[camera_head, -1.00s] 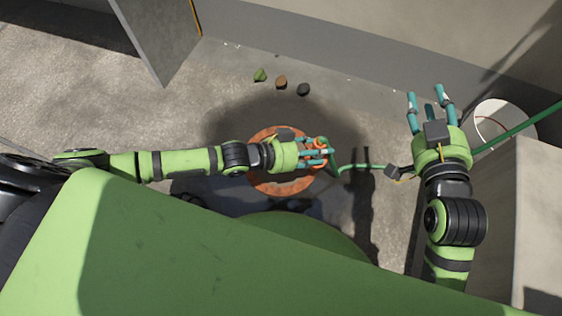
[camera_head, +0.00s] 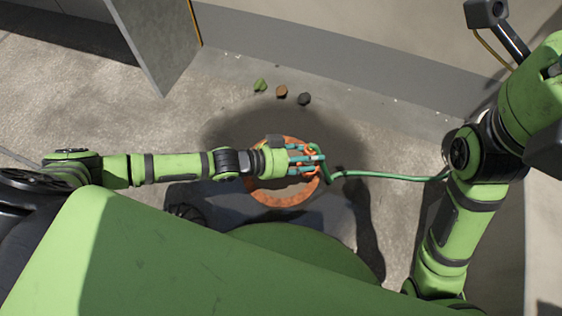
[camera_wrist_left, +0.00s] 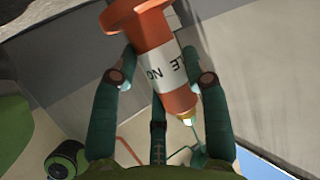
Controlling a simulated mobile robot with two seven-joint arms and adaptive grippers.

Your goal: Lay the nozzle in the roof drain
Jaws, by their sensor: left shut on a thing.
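The nozzle (camera_head: 313,149) is an orange piece held in my left gripper (camera_head: 309,158). In the left wrist view the nozzle (camera_wrist_left: 168,62) shows a flared orange end, a white band with black letters and a yellowish tip. The teal fingers of my left gripper (camera_wrist_left: 161,80) are closed around it. A round rust-orange ring, which looks like the roof drain (camera_head: 284,200), lies on the ground below this gripper. The hand and forearm cover part of the ring. The nozzle's height over it is hard to tell. My right gripper's fingers are out of frame.
A green hose (camera_head: 385,176) runs from the nozzle rightward to behind my right arm. Small green (camera_head: 260,85), brown (camera_head: 281,91) and dark (camera_head: 304,98) lumps lie beyond the drain. A grey panel (camera_head: 158,48) stands at upper left; a wall bounds the back.

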